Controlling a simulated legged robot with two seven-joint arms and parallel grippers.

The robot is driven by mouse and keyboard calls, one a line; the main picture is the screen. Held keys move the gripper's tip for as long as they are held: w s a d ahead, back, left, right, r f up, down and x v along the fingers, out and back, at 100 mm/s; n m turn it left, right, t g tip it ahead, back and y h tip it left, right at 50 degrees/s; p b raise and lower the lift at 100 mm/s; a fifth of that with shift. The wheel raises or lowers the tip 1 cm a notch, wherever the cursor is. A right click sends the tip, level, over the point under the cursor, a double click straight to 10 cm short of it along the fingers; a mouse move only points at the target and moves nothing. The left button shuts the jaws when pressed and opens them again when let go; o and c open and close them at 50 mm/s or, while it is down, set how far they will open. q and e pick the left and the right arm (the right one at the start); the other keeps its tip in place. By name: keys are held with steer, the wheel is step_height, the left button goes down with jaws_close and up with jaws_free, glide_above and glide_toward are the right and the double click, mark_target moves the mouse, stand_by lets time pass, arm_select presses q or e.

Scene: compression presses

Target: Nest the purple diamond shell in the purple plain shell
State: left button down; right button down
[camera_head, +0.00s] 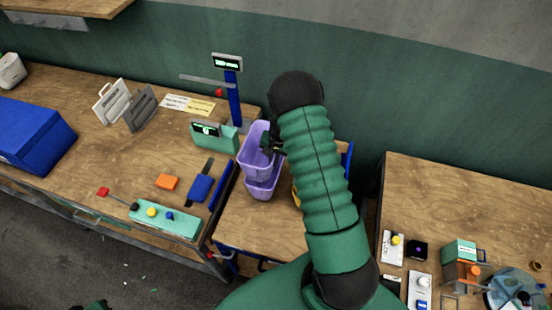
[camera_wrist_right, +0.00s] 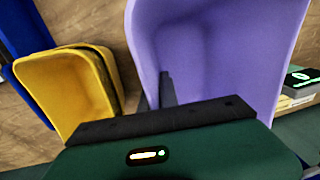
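Two purple shells show in the head view, an upper one (camera_head: 251,160) and a lower one (camera_head: 262,190) that it partly covers. The upper shell is tilted and overlaps the lower one; I cannot tell whether it sits inside it. The surface patterns are too small to tell which is diamond and which plain. My right gripper (camera_head: 271,145) is at the upper shell's right rim and looks shut on its wall. In the right wrist view a purple shell (camera_wrist_right: 220,45) fills the upper middle, with a dark finger against it.
Yellow shells (camera_wrist_right: 65,90) stand beside the purple one, mostly hidden by my arm in the head view. A green box with a display (camera_head: 215,137) and a blue-posted scale (camera_head: 234,100) stand behind. A blue bin (camera_head: 35,135) is far left. A separate table (camera_head: 450,200) is right.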

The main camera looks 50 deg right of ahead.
steer(key=shift+d+f, duration=0.2)
steer(key=shift+d, duration=0.3)
stand_by(0.4)
steer(key=shift+s+b, duration=0.1)
steer(key=shift+b, duration=0.2)
steer(key=shift+d+f+b, duration=0.1)
steer(key=shift+f+b, duration=1.15)
steer(key=shift+f, duration=0.3)
steer(key=shift+f, duration=0.1)
